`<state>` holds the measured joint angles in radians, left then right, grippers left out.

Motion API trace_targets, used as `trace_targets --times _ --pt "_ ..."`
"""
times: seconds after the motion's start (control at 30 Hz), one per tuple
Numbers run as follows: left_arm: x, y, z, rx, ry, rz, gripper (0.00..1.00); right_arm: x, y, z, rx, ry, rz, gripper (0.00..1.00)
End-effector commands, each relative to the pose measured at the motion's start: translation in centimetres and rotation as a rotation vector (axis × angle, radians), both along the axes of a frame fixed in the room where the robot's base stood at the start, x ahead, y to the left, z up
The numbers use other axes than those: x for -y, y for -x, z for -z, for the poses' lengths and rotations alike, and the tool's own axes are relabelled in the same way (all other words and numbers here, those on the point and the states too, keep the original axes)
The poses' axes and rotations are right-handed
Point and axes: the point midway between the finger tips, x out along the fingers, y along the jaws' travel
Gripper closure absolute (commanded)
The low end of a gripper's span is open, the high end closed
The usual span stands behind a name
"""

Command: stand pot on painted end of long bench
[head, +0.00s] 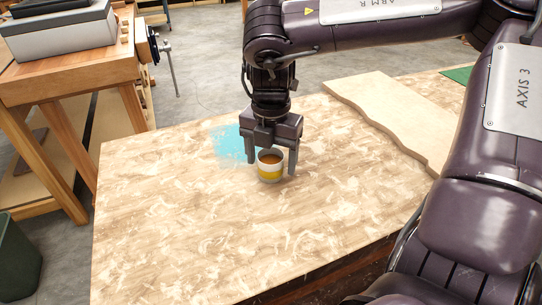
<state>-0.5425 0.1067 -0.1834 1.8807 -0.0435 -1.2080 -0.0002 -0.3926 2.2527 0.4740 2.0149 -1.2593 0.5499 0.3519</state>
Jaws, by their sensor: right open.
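The pot (270,172) is a small white cup with a yellow band and a brown inside. It stands upright on the long bench (180,235), beside the pale blue painted patch (228,146), to its lower right in the picture. My right gripper (272,168) points down over the pot with its jaws open, one finger on each side. Whether the fingers touch the pot, I cannot tell. The gripper hides part of the painted patch's right side. My left gripper is not in view.
A wavy-edged pale wooden board (400,115) lies on the bench at the right, near a green patch (458,75). A wooden workbench with a vise (147,45) and a grey box (60,28) stands at the upper left. The bench's left and front areas are clear.

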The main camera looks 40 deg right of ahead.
Motion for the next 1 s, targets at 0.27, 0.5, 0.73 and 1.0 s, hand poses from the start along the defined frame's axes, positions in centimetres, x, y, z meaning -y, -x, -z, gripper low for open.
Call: trace_targets --times 0.27,0.5,0.73,1.0 --pt "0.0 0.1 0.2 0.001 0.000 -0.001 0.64 0.0 0.0 -0.6 0.001 0.000 0.000 0.29" --pt "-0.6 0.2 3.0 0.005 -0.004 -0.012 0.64 0.0 -0.1 -5.5 0.005 0.003 0.000 0.29" --pt "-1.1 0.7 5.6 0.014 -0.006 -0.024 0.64 0.0 -0.1 -10.1 0.004 0.003 0.001 0.29" --pt "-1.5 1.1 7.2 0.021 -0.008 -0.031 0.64 0.0 0.0 -12.3 0.000 0.000 0.000 0.29"
